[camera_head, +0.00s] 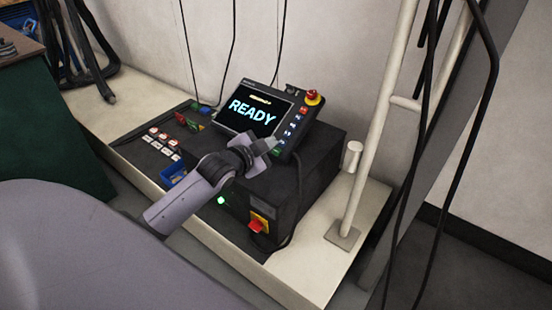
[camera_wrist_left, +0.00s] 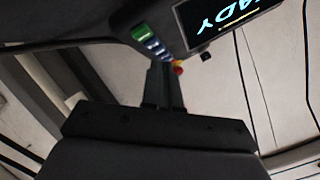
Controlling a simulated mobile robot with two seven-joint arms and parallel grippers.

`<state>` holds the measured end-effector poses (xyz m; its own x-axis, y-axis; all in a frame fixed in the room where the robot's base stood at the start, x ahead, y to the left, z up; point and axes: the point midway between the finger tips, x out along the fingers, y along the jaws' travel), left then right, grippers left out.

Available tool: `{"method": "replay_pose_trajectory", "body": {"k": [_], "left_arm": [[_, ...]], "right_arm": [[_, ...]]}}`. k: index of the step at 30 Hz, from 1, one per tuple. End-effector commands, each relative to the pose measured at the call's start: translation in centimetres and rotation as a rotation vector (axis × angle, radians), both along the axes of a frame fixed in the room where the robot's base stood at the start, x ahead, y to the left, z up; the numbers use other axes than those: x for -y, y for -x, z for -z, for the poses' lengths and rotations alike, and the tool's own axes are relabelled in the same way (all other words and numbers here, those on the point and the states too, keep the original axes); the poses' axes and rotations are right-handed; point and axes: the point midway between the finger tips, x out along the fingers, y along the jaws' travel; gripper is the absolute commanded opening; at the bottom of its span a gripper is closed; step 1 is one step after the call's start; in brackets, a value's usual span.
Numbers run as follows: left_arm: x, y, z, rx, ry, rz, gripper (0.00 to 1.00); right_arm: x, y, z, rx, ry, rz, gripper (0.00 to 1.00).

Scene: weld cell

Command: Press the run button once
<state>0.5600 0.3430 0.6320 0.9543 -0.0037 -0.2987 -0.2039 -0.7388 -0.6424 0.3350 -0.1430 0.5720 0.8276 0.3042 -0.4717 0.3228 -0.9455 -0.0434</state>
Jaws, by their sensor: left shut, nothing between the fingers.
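A control pendant with a screen reading READY (camera_head: 252,111) stands tilted on a dark cabinet. A green button (camera_head: 277,151) sits at the lower end of the button column along the pendant's right edge; its label is too small to read. My left gripper (camera_head: 270,143) is shut and empty, its tips close to this button. In the left wrist view the green button (camera_wrist_left: 143,32) shows beyond and left of the shut fingertips (camera_wrist_left: 163,66), with a gap between them in the picture. I cannot tell the exact distance. My right gripper is not in view.
A red emergency knob (camera_head: 313,97) tops the pendant's right corner. The dark cabinet (camera_head: 325,146) carries a red-and-yellow switch (camera_head: 258,223) and a lit green lamp (camera_head: 221,201). A pale post (camera_head: 372,130) and hanging cables stand to the right.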

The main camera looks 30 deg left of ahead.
Motion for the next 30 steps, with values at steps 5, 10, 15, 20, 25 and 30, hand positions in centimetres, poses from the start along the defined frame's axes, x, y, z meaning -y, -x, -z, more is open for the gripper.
{"method": "replay_pose_trajectory", "body": {"k": [5, 10, 15, 20, 25, 30], "left_arm": [[0.07, -0.65, 1.17, 0.002, 0.001, 0.0, 0.0], [0.07, -0.8, 1.36, 0.002, 0.001, 0.0, 0.0], [0.07, -0.8, 1.33, 0.002, 0.001, 0.0, 0.0], [0.06, -0.79, 1.33, 0.002, 0.0, 0.001, 0.0], [0.06, -0.79, 1.33, 0.002, 0.0, 0.001, 0.0], [0.06, -0.78, 1.33, 0.002, 0.0, 0.001, 0.0]], "right_arm": [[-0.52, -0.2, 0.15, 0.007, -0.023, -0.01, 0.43], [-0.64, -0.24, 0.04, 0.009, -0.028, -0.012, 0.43], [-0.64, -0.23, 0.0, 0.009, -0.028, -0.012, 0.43], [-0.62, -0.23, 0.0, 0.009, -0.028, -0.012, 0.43], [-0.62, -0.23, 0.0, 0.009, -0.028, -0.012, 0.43], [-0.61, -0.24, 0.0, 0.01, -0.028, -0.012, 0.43]]}}
